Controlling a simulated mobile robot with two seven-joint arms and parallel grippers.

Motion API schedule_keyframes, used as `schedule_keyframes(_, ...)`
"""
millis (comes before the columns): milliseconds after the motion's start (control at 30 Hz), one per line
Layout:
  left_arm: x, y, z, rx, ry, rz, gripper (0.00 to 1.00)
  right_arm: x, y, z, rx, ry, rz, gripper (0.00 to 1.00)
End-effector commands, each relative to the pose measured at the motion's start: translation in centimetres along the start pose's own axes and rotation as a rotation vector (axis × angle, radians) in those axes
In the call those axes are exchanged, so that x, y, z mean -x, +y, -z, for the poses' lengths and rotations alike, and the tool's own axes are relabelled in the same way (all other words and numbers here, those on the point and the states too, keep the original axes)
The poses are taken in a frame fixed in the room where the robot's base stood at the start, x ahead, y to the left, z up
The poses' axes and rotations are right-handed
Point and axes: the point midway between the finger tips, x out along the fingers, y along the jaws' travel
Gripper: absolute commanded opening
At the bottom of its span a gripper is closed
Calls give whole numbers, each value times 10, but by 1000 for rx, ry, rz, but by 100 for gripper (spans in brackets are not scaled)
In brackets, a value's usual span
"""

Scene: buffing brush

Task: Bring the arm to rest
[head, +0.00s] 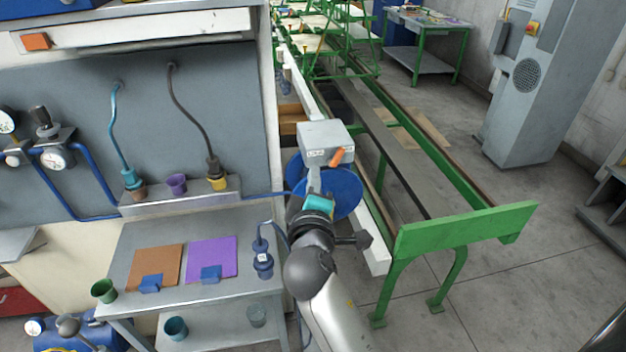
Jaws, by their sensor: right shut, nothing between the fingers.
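My right arm reaches up from the bottom centre of the head view. Its gripper (320,197) is shut and holds nothing that I can make out. It is in front of a blue round disc (346,190) and just below a grey box with an orange part (324,141). I cannot tell whether the gripper touches either of them. The fingertips are small and partly hidden by the wrist. My left gripper is not in view.
A grey table (205,292) left of my arm holds an orange-brown mat (155,266), a purple mat (212,257) and a blue fitting (262,260). A green-framed bench (465,229) stands to the right.

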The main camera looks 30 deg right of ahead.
Motion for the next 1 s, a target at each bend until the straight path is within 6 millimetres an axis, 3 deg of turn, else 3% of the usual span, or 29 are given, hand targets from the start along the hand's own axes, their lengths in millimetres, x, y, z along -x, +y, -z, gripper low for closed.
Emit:
schedule_keyframes(500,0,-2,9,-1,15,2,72,0,-1,0,0,0,1,0)
schedule_keyframes(600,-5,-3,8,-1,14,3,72,-1,-16,-2,-1,5,25,0)
schedule_keyframes(667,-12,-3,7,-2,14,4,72,-3,-40,-5,-2,11,62,0)
schedule_keyframes(767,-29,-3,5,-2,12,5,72,-4,-101,-14,-12,27,160,0)
schedule_keyframes(1000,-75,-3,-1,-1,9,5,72,19,-281,-59,-74,24,468,0)
